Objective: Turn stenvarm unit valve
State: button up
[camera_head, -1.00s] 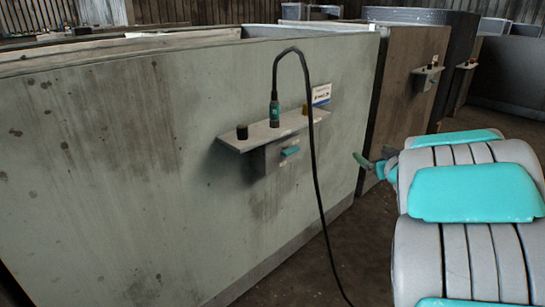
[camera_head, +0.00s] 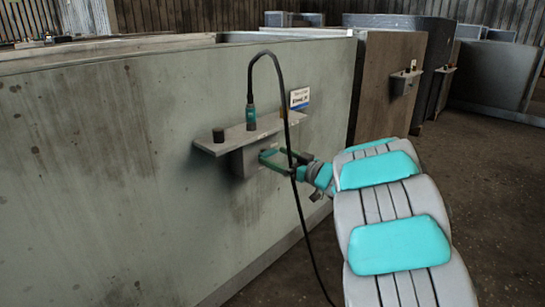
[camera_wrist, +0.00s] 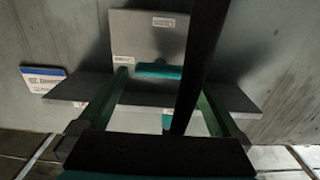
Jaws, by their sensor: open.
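The valve's short teal handle (camera_wrist: 158,70) lies crosswise on the grey unit box (camera_wrist: 148,40) in the wrist view. In the head view the box (camera_head: 240,163) hangs under a shelf on the big pale housing, and my fingers largely mask the handle. My gripper (camera_head: 265,158) is open in front of the box. In the wrist view my gripper (camera_wrist: 165,84) has its two green fingers spread, with the handle between their tips. Contact with the handle cannot be told. A black cable (camera_wrist: 205,40) crosses close to the camera and hides the handle's right end.
The shelf (camera_head: 235,140) carries a black knob (camera_head: 218,134) and a teal connector (camera_head: 251,118). The cable (camera_head: 300,200) loops from the connector down past my gripper. A white sign (camera_head: 300,98) is beside it. Open floor (camera_head: 480,180) lies to the right.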

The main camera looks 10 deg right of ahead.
jog(key=shift+x, duration=0.95)
jog(key=shift+c, duration=0.2)
jog(key=c, duration=1.1)
